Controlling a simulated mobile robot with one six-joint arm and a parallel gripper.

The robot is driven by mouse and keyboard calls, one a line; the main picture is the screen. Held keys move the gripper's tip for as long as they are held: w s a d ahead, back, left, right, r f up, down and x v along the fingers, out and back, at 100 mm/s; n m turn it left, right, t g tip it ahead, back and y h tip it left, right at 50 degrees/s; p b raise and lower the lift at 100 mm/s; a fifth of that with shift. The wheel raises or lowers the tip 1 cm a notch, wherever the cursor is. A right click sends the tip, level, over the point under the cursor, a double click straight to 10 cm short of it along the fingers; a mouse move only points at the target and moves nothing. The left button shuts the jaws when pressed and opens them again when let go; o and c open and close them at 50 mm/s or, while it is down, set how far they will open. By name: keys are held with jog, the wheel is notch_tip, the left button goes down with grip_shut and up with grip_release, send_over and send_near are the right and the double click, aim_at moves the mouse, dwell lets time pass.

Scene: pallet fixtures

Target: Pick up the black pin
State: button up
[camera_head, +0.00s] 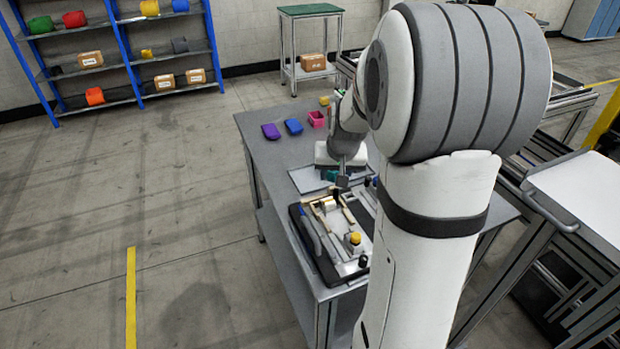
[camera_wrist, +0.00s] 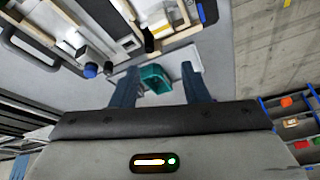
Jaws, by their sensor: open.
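My gripper (camera_wrist: 158,72) is open, with its two dark blue fingers apart and nothing held between them. In the head view my gripper (camera_head: 341,178) is over the far end of the fixture on the grey table, partly hidden by my arm. A small black upright piece (camera_wrist: 149,40), which looks like the black pin, stands at the fixture beyond the fingertips in the wrist view. I cannot tell for certain that it is the pin. A teal container (camera_wrist: 154,79) shows between the fingers, lower than them.
The fixture tray (camera_head: 312,246) holds light rails, a yellow-topped knob (camera_head: 353,238) and other parts. A blue-capped knob (camera_wrist: 90,70) shows in the wrist view. Purple (camera_head: 270,131), blue (camera_head: 293,126) and pink (camera_head: 316,118) bins stand at the table's back left. Floor to the left is clear.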

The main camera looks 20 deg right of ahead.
aim_at(337, 190)
jog(key=shift+d+p+x, duration=0.2)
jog(key=shift+d+x, duration=0.15)
jog(key=shift+x, duration=1.35)
jog(key=shift+d+p+x, duration=0.25)
jog(key=shift+d+x, duration=0.1)
jog(key=shift+x, duration=1.4)
jog(key=shift+d+p+x, duration=0.2)
jog(key=shift+d+x, duration=0.15)
jog(key=shift+x, duration=1.35)
jog(key=shift+w+r, duration=0.1)
jog(key=shift+r, duration=0.1)
jog(key=shift+c, duration=0.2)
grip_shut()
